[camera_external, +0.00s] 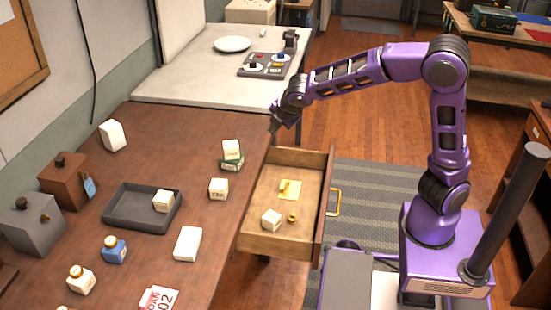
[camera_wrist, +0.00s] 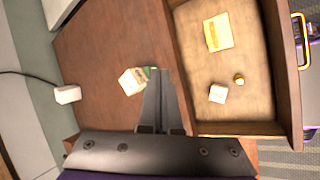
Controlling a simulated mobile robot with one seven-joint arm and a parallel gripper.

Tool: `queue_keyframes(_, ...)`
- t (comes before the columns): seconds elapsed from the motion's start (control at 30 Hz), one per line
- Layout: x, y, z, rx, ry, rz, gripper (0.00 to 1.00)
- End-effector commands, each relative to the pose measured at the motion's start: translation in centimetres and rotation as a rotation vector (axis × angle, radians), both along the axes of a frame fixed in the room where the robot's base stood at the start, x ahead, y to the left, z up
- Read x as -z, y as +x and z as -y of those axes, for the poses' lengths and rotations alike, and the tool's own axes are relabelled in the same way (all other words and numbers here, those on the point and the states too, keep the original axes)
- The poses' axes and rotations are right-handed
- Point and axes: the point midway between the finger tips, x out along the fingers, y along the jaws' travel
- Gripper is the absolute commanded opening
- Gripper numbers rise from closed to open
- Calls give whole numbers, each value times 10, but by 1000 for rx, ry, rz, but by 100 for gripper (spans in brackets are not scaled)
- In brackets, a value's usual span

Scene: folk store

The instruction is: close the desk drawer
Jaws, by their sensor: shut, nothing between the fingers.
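The desk drawer (camera_external: 325,210) is pulled out from the right side of the brown desk (camera_external: 142,146). It has a gold handle (camera_external: 335,203) on its front. Inside lie a small white box (camera_external: 271,219), a yellow note (camera_external: 291,192) and a small gold object (camera_external: 292,217). My gripper (camera_external: 272,128) is shut and empty, above the desk's far right corner near the back of the drawer. In the wrist view my gripper (camera_wrist: 161,72) points over the desk, left of the open drawer (camera_wrist: 292,80), and the handle (camera_wrist: 301,40) shows at upper right.
Small boxes (camera_external: 219,188) stand on the desk near the drawer, with a dark tray (camera_external: 126,219) farther left. A pale table (camera_external: 180,83) with a plate (camera_external: 232,44) is behind. The floor right of the drawer holds a striped rug (camera_external: 375,190).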

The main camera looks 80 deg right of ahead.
Motion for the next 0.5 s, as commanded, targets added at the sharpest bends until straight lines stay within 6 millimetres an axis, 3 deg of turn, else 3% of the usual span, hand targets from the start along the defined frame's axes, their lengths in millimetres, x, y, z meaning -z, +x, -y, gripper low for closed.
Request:
queue_keyframes(0.03,16,-15,22,110,30,-31,0)
queue_keyframes(0.2,65,-65,70,459,153,-112,0)
queue_keyframes(0.33,103,-107,96,732,256,-170,0)
queue_keyframes(0.5,150,-163,114,1091,404,-241,0)
